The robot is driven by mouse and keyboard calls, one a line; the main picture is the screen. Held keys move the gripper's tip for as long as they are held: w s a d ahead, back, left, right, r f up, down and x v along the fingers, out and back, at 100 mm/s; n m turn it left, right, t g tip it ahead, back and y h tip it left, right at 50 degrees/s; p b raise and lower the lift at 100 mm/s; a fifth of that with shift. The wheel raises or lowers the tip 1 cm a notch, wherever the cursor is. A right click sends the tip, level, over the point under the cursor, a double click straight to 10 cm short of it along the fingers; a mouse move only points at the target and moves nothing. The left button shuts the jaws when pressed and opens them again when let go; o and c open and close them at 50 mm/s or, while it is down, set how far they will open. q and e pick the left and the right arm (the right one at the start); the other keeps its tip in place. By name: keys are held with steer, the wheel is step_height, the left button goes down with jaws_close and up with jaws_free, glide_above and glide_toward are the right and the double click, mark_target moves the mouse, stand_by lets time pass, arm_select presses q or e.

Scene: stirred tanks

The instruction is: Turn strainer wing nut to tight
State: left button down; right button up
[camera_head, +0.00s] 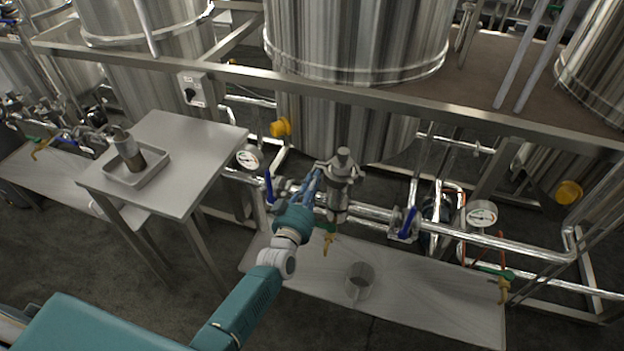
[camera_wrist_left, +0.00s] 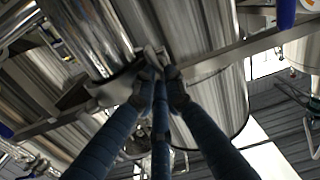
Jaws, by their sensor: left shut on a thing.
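The steel strainer (camera_head: 340,190) stands upright on the pipe run in front of the middle tank, with a round knob-like top. My left gripper (camera_head: 314,181) reaches up to the left side of its upper clamp. In the left wrist view my blue fingers (camera_wrist_left: 160,76) close together on a small metal piece, the wing nut (camera_wrist_left: 152,54). The fingers hide much of the nut, so its exact turn cannot be told. My right gripper is not in view.
A blue-handled valve (camera_head: 268,186) is close left of my gripper, and another (camera_head: 408,222) is to the right. A steel side table (camera_head: 190,135) holds a tray (camera_head: 118,172) with a bottle (camera_head: 127,150). A clear beaker (camera_head: 359,281) stands on the low platform (camera_head: 430,310).

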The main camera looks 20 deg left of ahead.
arm_select(q)
steer(key=shift+m, duration=0.6)
steer(key=c, duration=1.8)
jaws_free()
steer(key=s, duration=1.2)
